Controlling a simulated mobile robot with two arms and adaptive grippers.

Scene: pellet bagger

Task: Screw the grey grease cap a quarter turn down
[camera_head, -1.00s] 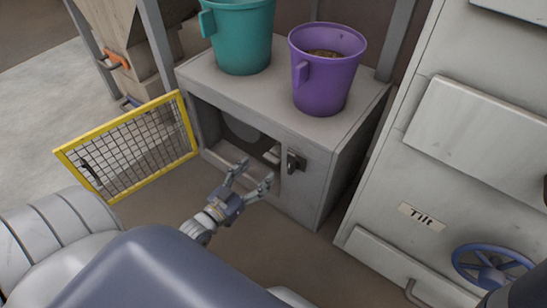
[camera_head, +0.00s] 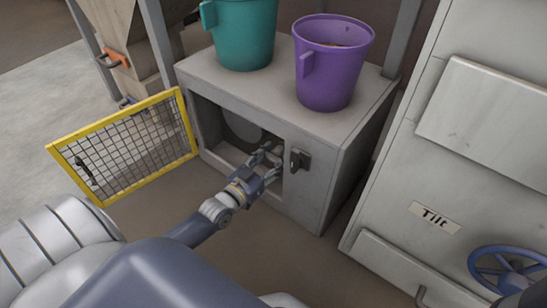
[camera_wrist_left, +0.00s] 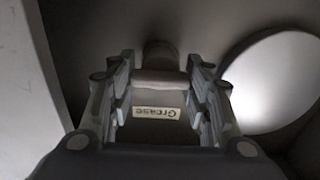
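In the left wrist view, a grey cylindrical cap (camera_wrist_left: 160,53) stands above a wider collar, just beyond a label (camera_wrist_left: 157,113) reading "Grease" upside down. My left gripper (camera_head: 271,154) reaches into the cabinet opening in the head view. In the wrist view its fingers (camera_wrist_left: 161,69) are apart, one on each side of the cap and collar. I cannot tell whether they touch it. In the head view the cap is mostly hidden by the gripper. My right gripper is not in view.
The grey cabinet (camera_head: 330,168) carries a teal bucket (camera_head: 245,35) and a purple bucket (camera_head: 328,75). A yellow mesh door (camera_head: 130,145) stands open at left. A dark latch (camera_head: 300,159) sits beside the opening. A "Tilt" panel (camera_head: 435,217) and blue handwheel (camera_head: 508,272) are at right.

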